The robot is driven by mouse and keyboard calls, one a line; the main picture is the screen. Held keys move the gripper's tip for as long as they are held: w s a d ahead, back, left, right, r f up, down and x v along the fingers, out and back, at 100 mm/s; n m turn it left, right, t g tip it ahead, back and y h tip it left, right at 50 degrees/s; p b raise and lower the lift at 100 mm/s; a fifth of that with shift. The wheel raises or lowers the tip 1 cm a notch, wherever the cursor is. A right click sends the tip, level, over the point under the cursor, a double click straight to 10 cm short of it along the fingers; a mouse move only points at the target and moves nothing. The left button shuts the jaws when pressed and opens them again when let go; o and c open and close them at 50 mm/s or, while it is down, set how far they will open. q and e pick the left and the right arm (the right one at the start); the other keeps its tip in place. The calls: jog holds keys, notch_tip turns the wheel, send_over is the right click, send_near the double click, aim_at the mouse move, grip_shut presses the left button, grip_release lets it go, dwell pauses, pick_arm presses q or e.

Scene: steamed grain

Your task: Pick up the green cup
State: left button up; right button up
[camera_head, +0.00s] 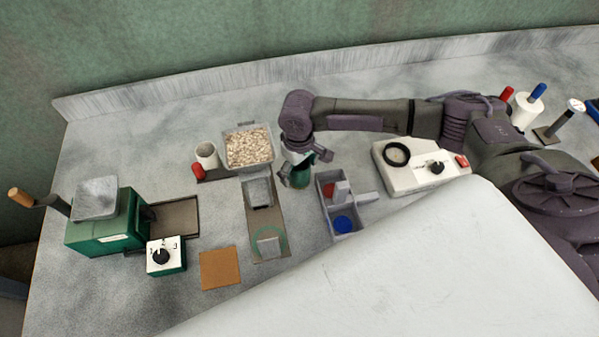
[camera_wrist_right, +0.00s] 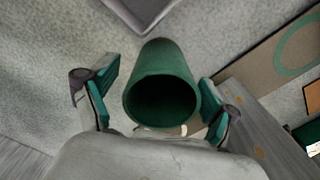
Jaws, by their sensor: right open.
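The green cup (camera_head: 302,181) stands on the grey counter, partly covered by my right gripper (camera_head: 304,168) in the head view. In the right wrist view, the green cup (camera_wrist_right: 160,62) shows its dark open mouth toward the camera. My right gripper (camera_wrist_right: 158,78) is open, with one teal-padded finger on each side of the cup. A gap shows between each finger and the cup wall, so the cup is not gripped. My left gripper is not in view.
A grey divided tray (camera_head: 327,203) with red and blue pieces stands just right of the cup. A clear container of grain (camera_head: 248,147) and a brown strip (camera_head: 270,243) lie left. A white device (camera_head: 398,181) stands farther right. A green machine (camera_head: 105,234) is at far left.

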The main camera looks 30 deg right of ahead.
jog(key=c, duration=1.3)
jog(key=shift+o, duration=0.2)
jog(key=shift+r, duration=0.1)
